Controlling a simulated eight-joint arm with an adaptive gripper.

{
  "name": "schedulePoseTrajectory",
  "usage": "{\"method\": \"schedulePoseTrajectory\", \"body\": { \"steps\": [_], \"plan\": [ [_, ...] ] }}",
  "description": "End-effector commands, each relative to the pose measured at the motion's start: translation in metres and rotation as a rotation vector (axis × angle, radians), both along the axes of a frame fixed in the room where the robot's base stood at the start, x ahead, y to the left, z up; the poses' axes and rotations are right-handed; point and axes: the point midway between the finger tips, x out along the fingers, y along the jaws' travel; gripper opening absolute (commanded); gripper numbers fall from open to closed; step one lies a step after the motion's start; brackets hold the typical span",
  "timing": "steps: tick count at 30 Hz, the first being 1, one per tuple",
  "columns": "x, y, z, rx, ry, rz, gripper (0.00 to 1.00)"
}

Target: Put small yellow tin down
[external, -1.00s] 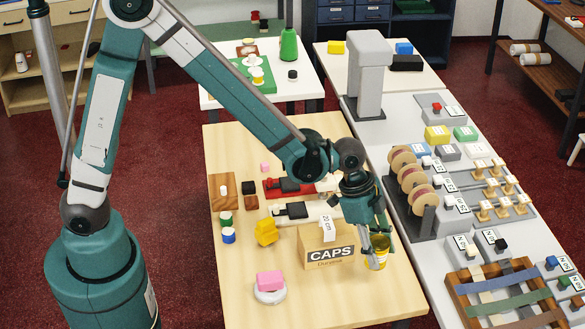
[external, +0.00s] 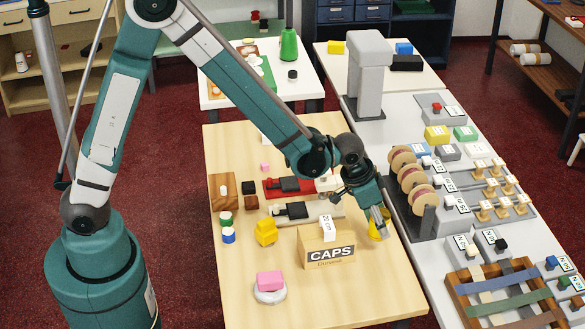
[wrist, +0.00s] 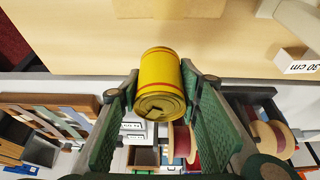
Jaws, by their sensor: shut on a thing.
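The small yellow tin (wrist: 160,78) is a yellow cylinder with thin red bands and a spiral-like pattern on its near end in the wrist view. My gripper (wrist: 160,100) is shut on it, with a green finger on either side. In the external view, the tin (external: 378,232) is partly hidden by my gripper (external: 380,220) at the right part of the wooden table (external: 350,295). I cannot tell whether the tin touches the table.
The CAPS box (external: 328,252) with a white 20 cm block (external: 327,228) on top stands left of my gripper. Spools (external: 413,179) stand on the grey counter to the right. The table's front right is clear.

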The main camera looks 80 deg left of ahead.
Motion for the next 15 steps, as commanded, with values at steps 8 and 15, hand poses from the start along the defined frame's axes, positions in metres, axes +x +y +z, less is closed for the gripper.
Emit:
{"method": "schedulePoseTrajectory", "body": {
  "steps": [8, 15],
  "plan": [
    [0.001, 0.025, 0.008, 0.000, 0.000, -0.015, 0.18],
    [0.002, 0.057, 0.016, 0.000, 0.000, -0.036, 0.18]
  ]
}}
